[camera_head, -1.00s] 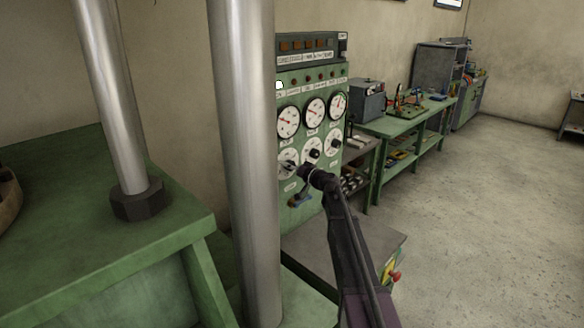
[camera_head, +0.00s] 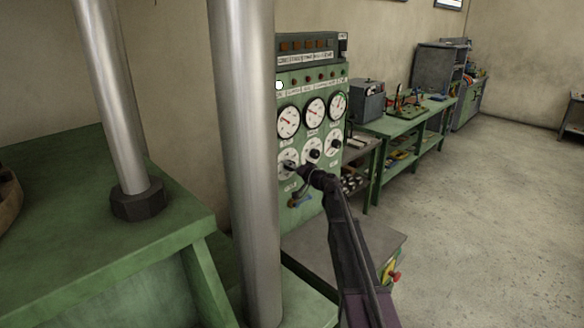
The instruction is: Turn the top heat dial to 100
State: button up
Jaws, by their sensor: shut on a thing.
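A green control panel (camera_head: 311,185) stands behind the steel column. It has an upper row of three white gauges and a lower row of three white dials with dark knobs. My gripper (camera_head: 295,167) is at the lower-left dial (camera_head: 286,157), shut on its knob, which my gripper mostly hides. The middle dial (camera_head: 312,145) and the right dial (camera_head: 333,143) of that row stand free of my gripper. The dial labels and numbers are too small to read, so I cannot tell which is the top heat dial or its setting.
A thick steel column (camera_head: 250,160) stands close to the left of the panel and my gripper. A green machine bed (camera_head: 90,250) fills the left. A grey surface (camera_head: 372,243) lies below my arm. A green workbench (camera_head: 408,120) stands behind right; the floor at right is clear.

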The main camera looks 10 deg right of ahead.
jog(key=m, duration=0.4)
jog(key=shift+w, duration=0.1)
jog(key=m, duration=0.5)
dwell(0.3)
jog(key=o, duration=1.1)
jog(key=shift+o, duration=0.2)
